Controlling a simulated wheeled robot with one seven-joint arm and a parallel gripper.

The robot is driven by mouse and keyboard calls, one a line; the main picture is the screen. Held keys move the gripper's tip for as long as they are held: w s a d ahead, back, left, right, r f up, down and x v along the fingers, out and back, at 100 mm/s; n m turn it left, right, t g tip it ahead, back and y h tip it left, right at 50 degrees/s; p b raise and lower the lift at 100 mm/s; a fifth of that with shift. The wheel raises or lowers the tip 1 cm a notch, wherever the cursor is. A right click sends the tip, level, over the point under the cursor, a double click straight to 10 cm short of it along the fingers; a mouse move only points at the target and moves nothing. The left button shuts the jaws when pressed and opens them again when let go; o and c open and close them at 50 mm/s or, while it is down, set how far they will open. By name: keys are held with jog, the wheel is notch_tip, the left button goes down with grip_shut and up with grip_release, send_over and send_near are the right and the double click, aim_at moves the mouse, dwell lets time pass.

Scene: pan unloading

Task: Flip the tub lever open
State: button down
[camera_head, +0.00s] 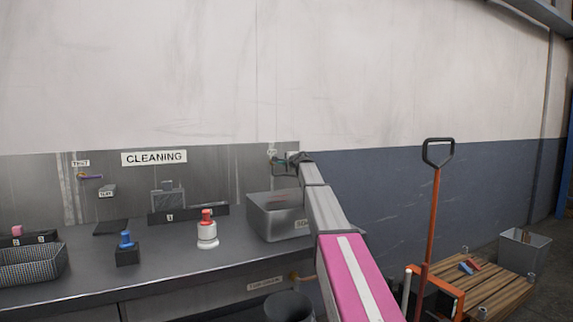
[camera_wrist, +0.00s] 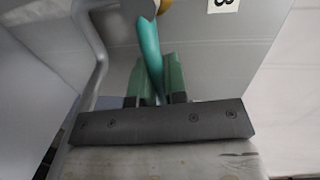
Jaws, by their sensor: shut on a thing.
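The metal tub (camera_head: 276,222) stands on the counter at its right end, with a partly hidden label on its front. The teal lever (camera_wrist: 149,45) shows in the wrist view, running down from a brass-coloured fitting (camera_wrist: 164,5) at the top. My gripper (camera_wrist: 154,88) has its two green fingers on either side of the lever's lower end and is shut on it. In the head view my gripper (camera_head: 282,164) is small, up at the wall panel above the tub. The lever is too small there to tell its angle.
A curved grey pipe (camera_wrist: 93,45) runs close to the left of my fingers. On the counter (camera_head: 180,267) stand a red-capped white bottle (camera_head: 207,232), a blue-topped block (camera_head: 127,250) and a mesh basket (camera_head: 32,264). A purple-handled lever (camera_head: 90,177) is on the panel's left.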

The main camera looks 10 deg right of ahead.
jog(key=r+n, duration=0.1)
jog(key=n, duration=0.2)
jog(key=r+n+h, duration=0.1)
jog(key=shift+s+a+r+t, duration=0.1)
jog(key=shift+a+r+t, duration=0.15)
jog(key=shift+r+t, duration=0.1)
jog(key=n, duration=0.1)
jog(key=a+r+n, duration=0.1)
jog(key=n, duration=0.1)
jog(key=shift+s+a+r+n+h, duration=0.1)
jog(key=shift+s+r+n+h, duration=0.1)
jog(key=shift+r+n+h, duration=0.15)
jog(key=n, duration=0.1)
jog(key=a+n, duration=0.1)
jog(key=a+r+n+t, duration=0.1)
jog(key=n, duration=0.1)
jog(key=shift+s+r+h, duration=0.1)
jog(key=shift+s+h, duration=0.2)
jog(key=shift+h, duration=0.05)
jog(key=shift+s+a+r+n+t, duration=0.15)
jog(key=shift+a+n, duration=0.2)
jog(key=shift+n, duration=0.35)
jog(key=shift+s+a+r+n+t, duration=0.15)
jog(key=shift+a+n, duration=0.25)
jog(key=shift+n, duration=0.35)
jog(key=shift+s+a+n+t, duration=0.15)
jog(key=shift+a+n, duration=0.2)
jog(key=shift+n, duration=0.35)
